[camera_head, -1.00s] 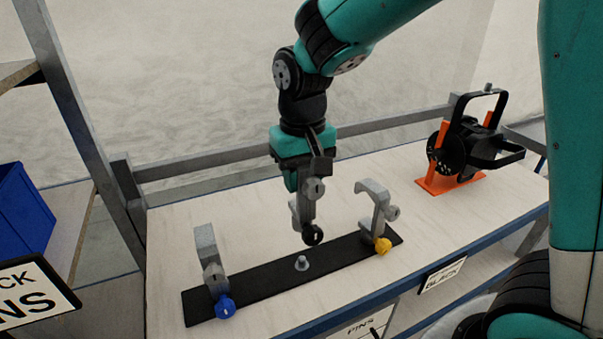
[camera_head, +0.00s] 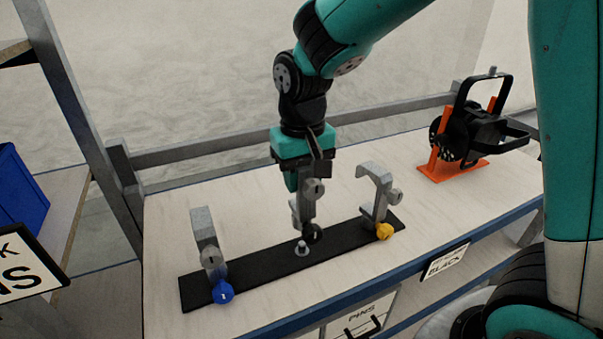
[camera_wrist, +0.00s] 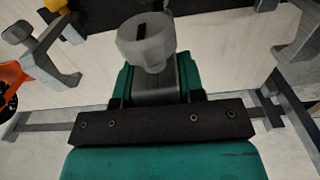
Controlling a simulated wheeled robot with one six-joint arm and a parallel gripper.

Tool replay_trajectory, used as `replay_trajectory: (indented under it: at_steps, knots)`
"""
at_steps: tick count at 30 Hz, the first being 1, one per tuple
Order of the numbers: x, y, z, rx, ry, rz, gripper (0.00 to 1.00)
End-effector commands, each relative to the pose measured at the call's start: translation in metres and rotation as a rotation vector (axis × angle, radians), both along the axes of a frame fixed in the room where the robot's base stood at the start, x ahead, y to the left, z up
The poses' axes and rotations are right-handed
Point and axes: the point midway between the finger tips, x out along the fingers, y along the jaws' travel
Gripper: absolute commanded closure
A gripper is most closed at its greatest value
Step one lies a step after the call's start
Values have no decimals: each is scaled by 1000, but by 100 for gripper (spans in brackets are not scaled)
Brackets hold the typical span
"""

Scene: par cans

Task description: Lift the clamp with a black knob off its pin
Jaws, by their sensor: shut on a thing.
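My gripper (camera_head: 305,182) is shut on the grey clamp with a black knob (camera_head: 306,213) and points down. The black knob (camera_head: 314,234) hangs at the clamp's lower end. A short metal pin (camera_head: 301,250) on the black bar (camera_head: 260,268) shows just below and in front of the clamp. The clamp's lower end overlaps the pin's top in the picture; I cannot tell whether they touch.
A clamp with a blue knob (camera_head: 223,293) is on the bar's left end, one with a yellow knob (camera_head: 384,231) on its right end. A black lamp (camera_head: 475,130) stands in an orange stand (camera_head: 432,170) at back right. A grey rail (camera_head: 220,152) runs behind.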

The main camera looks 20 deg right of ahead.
Motion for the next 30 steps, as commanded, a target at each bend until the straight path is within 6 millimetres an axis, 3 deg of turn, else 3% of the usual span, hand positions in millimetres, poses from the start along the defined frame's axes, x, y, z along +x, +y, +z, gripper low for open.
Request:
replay_trajectory:
  at_steps: [30]
  knots:
    - [0, 0, -37, 0, -1, 0, 100]
